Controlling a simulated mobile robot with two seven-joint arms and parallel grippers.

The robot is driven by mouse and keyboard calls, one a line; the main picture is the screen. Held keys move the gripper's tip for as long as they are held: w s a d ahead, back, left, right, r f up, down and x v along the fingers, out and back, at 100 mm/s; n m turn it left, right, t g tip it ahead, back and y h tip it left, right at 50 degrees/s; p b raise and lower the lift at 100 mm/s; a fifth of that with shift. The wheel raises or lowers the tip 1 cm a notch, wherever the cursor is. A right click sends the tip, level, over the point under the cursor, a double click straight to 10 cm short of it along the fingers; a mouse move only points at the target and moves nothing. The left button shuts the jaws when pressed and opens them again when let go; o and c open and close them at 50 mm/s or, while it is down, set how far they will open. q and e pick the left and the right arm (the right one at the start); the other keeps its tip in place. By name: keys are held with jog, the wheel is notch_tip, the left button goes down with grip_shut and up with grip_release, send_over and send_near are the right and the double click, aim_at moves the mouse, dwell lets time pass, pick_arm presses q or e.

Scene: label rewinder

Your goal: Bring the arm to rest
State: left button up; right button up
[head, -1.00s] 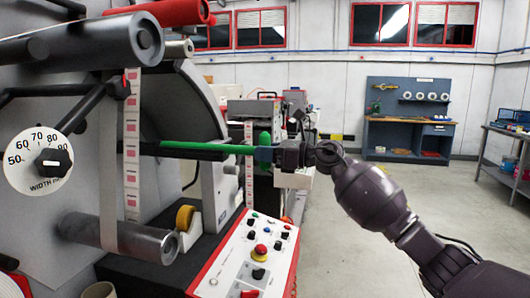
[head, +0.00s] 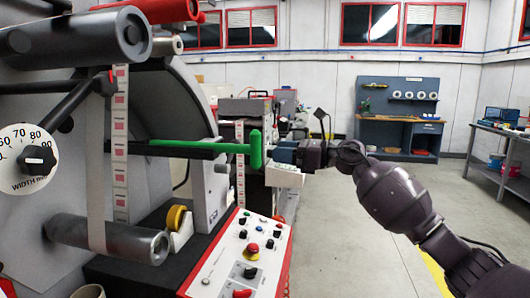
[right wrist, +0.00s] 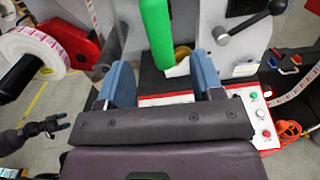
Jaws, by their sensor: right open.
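My right gripper (head: 277,153) is open and empty, just right of the upright end of the green handle (head: 256,149), with a small gap between them. The green handle's bar runs left to the machine. In the right wrist view my right gripper (right wrist: 162,80) has its two blue fingers spread wide. The green handle (right wrist: 158,35) stands beyond them, clear of both fingers. A dark gripper (right wrist: 45,127), apparently my left one, shows small at the left edge of that view; its jaws are too small to judge. The left arm is not in the head view.
The label rewinder's control panel (head: 246,250) lies below the handle. A roller (head: 110,239) and the label strip (head: 120,150) are at left. A white box (head: 285,177) shows just below my right gripper. Open floor (head: 350,240) lies right, before a blue workbench (head: 400,135).

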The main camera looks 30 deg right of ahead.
jog(key=v, duration=0.3)
jog(key=shift+s+d, duration=0.2)
jog(key=shift+s, duration=0.05)
